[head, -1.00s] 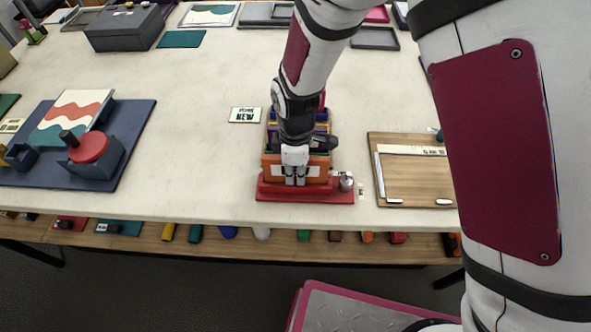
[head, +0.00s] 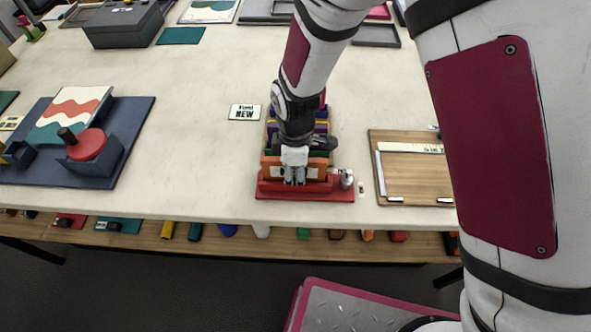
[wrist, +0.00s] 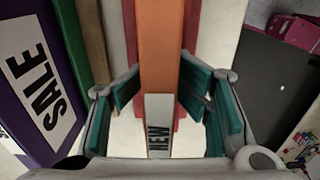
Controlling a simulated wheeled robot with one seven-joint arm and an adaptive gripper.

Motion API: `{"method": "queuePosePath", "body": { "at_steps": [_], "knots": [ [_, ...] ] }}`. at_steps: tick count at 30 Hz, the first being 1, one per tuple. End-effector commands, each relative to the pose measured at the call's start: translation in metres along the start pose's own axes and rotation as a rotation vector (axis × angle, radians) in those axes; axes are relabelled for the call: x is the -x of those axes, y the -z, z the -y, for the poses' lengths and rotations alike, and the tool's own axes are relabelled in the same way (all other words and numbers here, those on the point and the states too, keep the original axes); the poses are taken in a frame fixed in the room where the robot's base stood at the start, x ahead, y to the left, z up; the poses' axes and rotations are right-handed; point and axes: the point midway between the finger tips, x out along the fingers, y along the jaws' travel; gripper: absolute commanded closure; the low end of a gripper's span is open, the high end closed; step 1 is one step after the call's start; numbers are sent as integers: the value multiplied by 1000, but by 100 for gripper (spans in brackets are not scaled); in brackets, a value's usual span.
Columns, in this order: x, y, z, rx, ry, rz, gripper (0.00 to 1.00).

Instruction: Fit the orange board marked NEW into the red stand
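The orange board (head: 319,169) stands upright at the red stand (head: 300,190) near the table's front edge. Its lower part is hidden behind the stand's red front, so I cannot see how deep it sits. My gripper (head: 294,181) is over the board's front and hides part of its white label. The NEW label shows between the fingers, with red parts of the stand (wrist: 190,30) beside the board.
Behind the orange board stand green, purple (wrist: 25,75) and yellowish boards; the purple one reads SALE. A wooden clipboard (head: 418,175) is at the right, with a small metal item (head: 346,179) at the stand's right end.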

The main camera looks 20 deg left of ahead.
Motion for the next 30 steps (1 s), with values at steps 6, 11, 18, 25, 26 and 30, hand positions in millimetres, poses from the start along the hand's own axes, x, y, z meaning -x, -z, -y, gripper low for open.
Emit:
{"method": "queuePosePath", "body": {
  "at_steps": [6,11,18,25,26,30],
  "knots": [
    [11,0,5,1,7,4,67],
    [37,0,0,2,1,-1,67],
    [87,0,-1,1,-2,-2,67],
    [122,0,0,0,0,0,67],
    [124,0,0,0,1,0,67],
    [132,0,1,1,2,1,67]
  ]
}}
